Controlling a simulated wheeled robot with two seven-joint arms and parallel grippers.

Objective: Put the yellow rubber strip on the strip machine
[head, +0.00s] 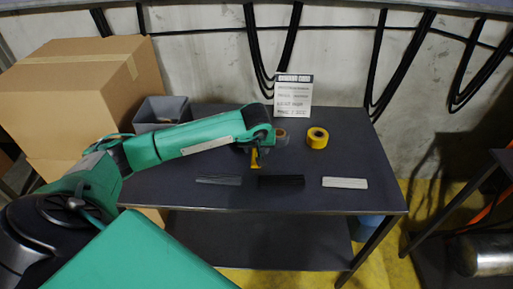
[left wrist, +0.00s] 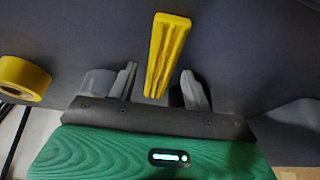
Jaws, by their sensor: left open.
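The yellow rubber strip (head: 256,159) lies on the dark table just beyond the end of my left arm, partly covered by the gripper. It also shows in the left wrist view (left wrist: 166,52), pointing away from me, its near end between the finger tips. My left gripper (head: 257,148) is over the table; in the left wrist view (left wrist: 159,75) its two grey fingers are apart, one on each side of the strip, with gaps to both. I cannot pick out the strip machine. My right gripper is not in view.
On the table (head: 375,170) lie a dark grey strip (head: 218,180), a black strip (head: 281,182) and a whitish strip (head: 345,183). A yellow tape roll (head: 318,138) stands right of the gripper. A sign (head: 293,96) and grey bin (head: 160,112) stand behind; cardboard boxes (head: 80,85) are left.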

